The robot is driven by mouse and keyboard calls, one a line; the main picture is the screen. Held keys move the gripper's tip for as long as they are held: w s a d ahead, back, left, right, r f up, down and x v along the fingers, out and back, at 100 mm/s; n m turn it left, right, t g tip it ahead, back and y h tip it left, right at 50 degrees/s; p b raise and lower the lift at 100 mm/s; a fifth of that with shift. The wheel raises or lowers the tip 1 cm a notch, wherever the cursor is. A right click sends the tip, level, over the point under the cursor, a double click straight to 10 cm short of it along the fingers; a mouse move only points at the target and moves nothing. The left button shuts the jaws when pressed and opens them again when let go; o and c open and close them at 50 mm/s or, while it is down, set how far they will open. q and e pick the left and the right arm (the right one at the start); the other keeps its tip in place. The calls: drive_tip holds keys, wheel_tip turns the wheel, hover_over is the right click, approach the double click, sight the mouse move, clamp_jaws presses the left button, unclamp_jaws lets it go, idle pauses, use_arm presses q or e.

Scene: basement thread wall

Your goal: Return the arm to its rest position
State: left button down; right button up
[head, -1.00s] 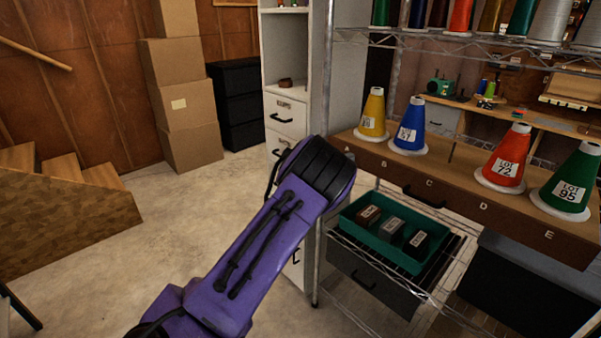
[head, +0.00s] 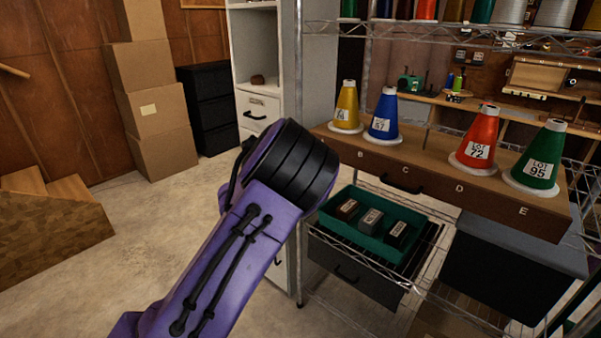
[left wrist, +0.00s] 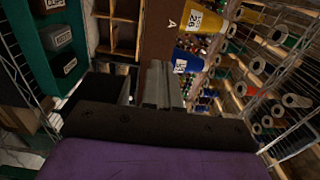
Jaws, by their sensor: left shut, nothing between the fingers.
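My left arm (head: 235,240), purple with a black ribbed joint, rises from the bottom of the head view in front of the shelving. Its gripper is hidden there. In the left wrist view my left gripper (left wrist: 162,86) is shut, its grey fingers together with nothing between them. Beyond the fingers are a yellow cone (left wrist: 220,18) and a blue cone (left wrist: 188,52), apart from the gripper. My right gripper is in neither view.
A wooden shelf (head: 440,187) carries yellow (head: 346,101), blue (head: 384,112), red (head: 481,140) and green (head: 541,155) cones. Below it a teal tray (head: 383,241) holds three small blocks. Boxes (head: 155,110) and a black drawer unit (head: 208,115) stand behind. Floor on the left (head: 150,220) is open.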

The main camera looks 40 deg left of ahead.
use_arm(q)
drive_tip(key=s+d+f+n+g+y, duration=0.1)
drive_tip(key=s+f+n+g+y, duration=0.25)
drive_tip(key=f+n, duration=0.55)
drive_tip(key=s+d+f+n+g+y, duration=0.2)
drive_tip(key=s+f+n, duration=0.2)
drive_tip(key=f+n, duration=0.45)
drive_tip(key=s+d+f+n+g+h, duration=0.1)
drive_tip(key=s+d+f+n+g, duration=0.1)
drive_tip(key=s+d+f, duration=0.3)
drive_tip(key=s+d+f+n+g, duration=0.2)
drive_tip(key=s+d+f+g, duration=0.2)
drive_tip(key=s+f, duration=0.5)
drive_tip(key=s+d+f+n+g+h, duration=0.1)
drive_tip(key=s+d+f+n+g, duration=0.2)
drive_tip(key=s+d+f, duration=0.4)
drive_tip(key=s+f, duration=0.1)
drive_tip(key=s, duration=0.5)
drive_tip(key=shift+s+d+h, duration=0.35)
drive_tip(key=shift+d, duration=0.05)
drive_tip(key=shift+r, duration=0.1)
